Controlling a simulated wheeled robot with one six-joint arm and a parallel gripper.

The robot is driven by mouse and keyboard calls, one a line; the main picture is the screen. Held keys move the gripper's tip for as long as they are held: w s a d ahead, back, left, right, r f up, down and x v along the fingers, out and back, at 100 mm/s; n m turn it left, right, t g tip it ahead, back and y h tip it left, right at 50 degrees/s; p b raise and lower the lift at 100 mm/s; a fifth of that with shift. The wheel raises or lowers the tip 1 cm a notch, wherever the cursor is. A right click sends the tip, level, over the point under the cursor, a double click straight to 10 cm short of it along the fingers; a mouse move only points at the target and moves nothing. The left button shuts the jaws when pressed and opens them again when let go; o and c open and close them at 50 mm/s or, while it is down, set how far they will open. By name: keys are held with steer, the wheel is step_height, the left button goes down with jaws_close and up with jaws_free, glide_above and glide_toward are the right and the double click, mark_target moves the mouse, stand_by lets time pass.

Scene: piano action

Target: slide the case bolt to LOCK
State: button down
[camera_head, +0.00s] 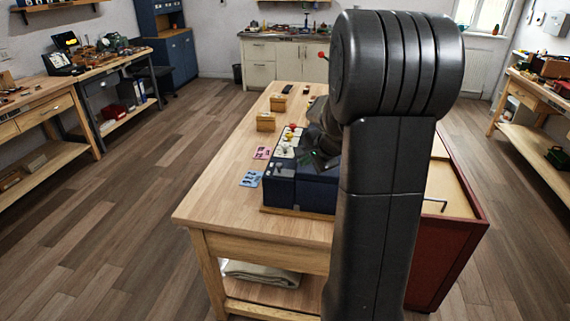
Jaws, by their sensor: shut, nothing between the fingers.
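A dark blue case (290,187) sits on the wooden bench, with small white, yellow and red parts along its left top edge. I cannot make out which part is the case bolt, nor any LOCK mark. My black arm stands in front and hides the case's right side. Dark parts of my wrist and my gripper (322,160) show low over the case, left of the arm. The gripper looks shut and empty; its fingertips are hard to tell from the dark case, and I cannot tell whether they touch it.
The bench (225,190) has a pink card (262,153), a blue card (250,179) and wooden blocks (266,122) on its left part. A dark red box (455,250) with a bent metal rod (436,201) stands at right. The floor at left is clear.

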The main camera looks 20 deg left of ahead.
steer(key=p, duration=0.2)
glide_toward(280, 169)
step_height(280, 169, down, 4)
steer(key=shift+w+a+p, duration=0.35)
steer(key=shift+w+a, duration=0.1)
steer(key=shift+a, duration=0.3)
steer(key=shift+w+a+p, duration=0.35)
steer(key=shift+w+a, duration=0.1)
steer(key=shift+a, duration=0.25)
